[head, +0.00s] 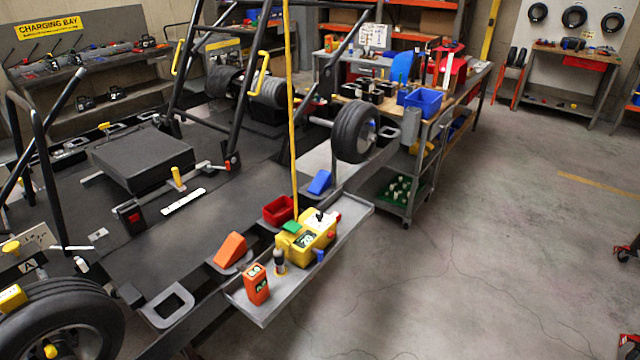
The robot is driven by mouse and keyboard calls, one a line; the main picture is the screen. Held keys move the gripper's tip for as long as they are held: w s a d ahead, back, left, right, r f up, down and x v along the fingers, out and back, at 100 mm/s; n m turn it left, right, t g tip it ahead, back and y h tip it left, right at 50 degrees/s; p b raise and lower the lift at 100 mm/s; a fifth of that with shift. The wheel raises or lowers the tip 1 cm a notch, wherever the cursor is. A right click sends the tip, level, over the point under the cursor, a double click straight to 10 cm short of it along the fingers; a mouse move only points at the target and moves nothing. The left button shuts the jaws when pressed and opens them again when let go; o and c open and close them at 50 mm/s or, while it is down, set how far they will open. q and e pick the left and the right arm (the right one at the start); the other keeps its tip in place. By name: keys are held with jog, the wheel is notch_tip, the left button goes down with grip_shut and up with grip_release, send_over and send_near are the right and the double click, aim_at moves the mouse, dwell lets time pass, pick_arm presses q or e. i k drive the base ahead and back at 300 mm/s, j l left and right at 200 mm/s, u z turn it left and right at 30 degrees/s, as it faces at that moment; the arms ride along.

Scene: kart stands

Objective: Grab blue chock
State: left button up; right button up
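The blue chock (320,182) is a small wedge. It rests on the grey side ledge of the kart stand, left of and in front of the raised kart wheel (350,132). Its sloped face shows and nothing covers it. An orange wedge chock (230,249) sits nearer to me on the same side, by the near end of the tray. Neither of my grippers shows in the head view, so nothing is seen touching the blue chock.
A grey tray (350,219) holds a yellow device (308,242), an orange box (256,284) and a small bottle (280,261). A red bin (279,210) stands beside it. A thin yellow pole (291,110) rises nearby. The floor (480,230) to the right is clear.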

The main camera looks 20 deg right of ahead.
aim_at(323, 179)
jog(key=i+l+u, duration=0.15)
jog(key=l, duration=0.35)
jog(key=i+l+u, duration=0.1)
jog(key=l, duration=0.4)
jog(key=i+l+u, duration=0.15)
jog(key=l, duration=0.4)
jog(key=i+l+u, duration=0.15)
jog(key=l, duration=0.35)
jog(key=i+l+u, duration=0.15)
jog(key=l, duration=0.4)
